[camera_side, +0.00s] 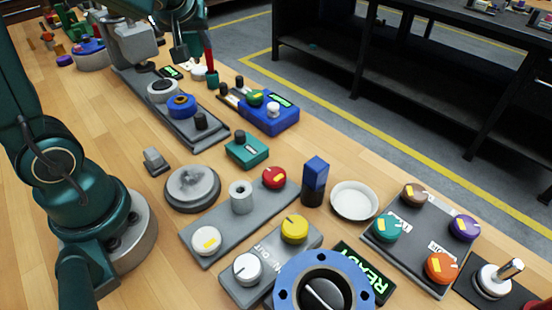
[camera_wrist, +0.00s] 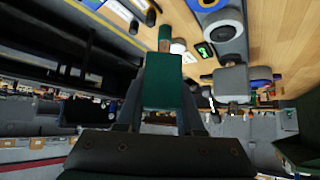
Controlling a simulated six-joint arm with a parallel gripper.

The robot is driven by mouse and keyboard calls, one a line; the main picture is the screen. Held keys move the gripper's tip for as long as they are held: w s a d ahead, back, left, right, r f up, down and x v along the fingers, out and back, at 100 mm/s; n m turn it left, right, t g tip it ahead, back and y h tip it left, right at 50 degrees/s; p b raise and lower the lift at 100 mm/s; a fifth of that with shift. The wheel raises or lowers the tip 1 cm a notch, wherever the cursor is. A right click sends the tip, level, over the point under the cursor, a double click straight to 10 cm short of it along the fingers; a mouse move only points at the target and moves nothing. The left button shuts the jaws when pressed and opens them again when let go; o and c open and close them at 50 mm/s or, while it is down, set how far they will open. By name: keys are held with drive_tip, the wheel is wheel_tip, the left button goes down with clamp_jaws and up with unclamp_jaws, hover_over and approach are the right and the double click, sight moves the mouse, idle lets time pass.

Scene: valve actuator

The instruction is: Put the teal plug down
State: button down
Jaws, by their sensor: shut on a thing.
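My gripper (camera_side: 188,48) is at the top of the side view, fingers pointing down, over the far part of the bench. In the wrist view, a dark teal block, which I take as the teal plug (camera_wrist: 163,88), lies between its two grey fingers. The gripper is shut on it. A smaller teal end and a brownish part show beyond the block. In the side view the held plug is hard to make out. A small teal piece (camera_side: 212,79) below a red upright part shows close beside the gripper; I cannot tell whether it belongs to the plug.
A grey plate with a blue ring (camera_side: 181,105) and a blue box with knobs (camera_side: 270,120) stand near the gripper. A teal box (camera_side: 246,150), a white dish (camera_side: 354,201) and knob panels (camera_side: 410,238) are nearer. Bare wood shows left of the grey plate.

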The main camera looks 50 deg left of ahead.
drive_tip(key=s+d+r+m+t+h, duration=0.1)
drive_tip(key=d+r+m+t+h, duration=0.3)
drive_tip(key=d, duration=0.8)
drive_tip(key=s+d+m+g+h, duration=0.1)
drive_tip(key=s+d+m+h, duration=0.15)
drive_tip(key=d+m, duration=0.6)
drive_tip(key=w+d+n, duration=0.4)
drive_tip(key=w+d, duration=0.4)
drive_tip(key=d, duration=0.2)
drive_tip(key=shift+m, duration=0.75)
drive_tip(key=shift+w+d+f, duration=0.45)
drive_tip(key=shift+d+f, duration=0.9)
drive_tip(key=shift+f, duration=1.9)
drive_tip(key=shift+w+d+f, duration=0.5)
drive_tip(key=shift+d+f, duration=0.85)
drive_tip(key=shift+f, duration=1.85)
drive_tip(key=shift+w+d+f, duration=0.45)
drive_tip(key=shift+d+f, duration=0.9)
drive_tip(key=shift+f, duration=1.9)
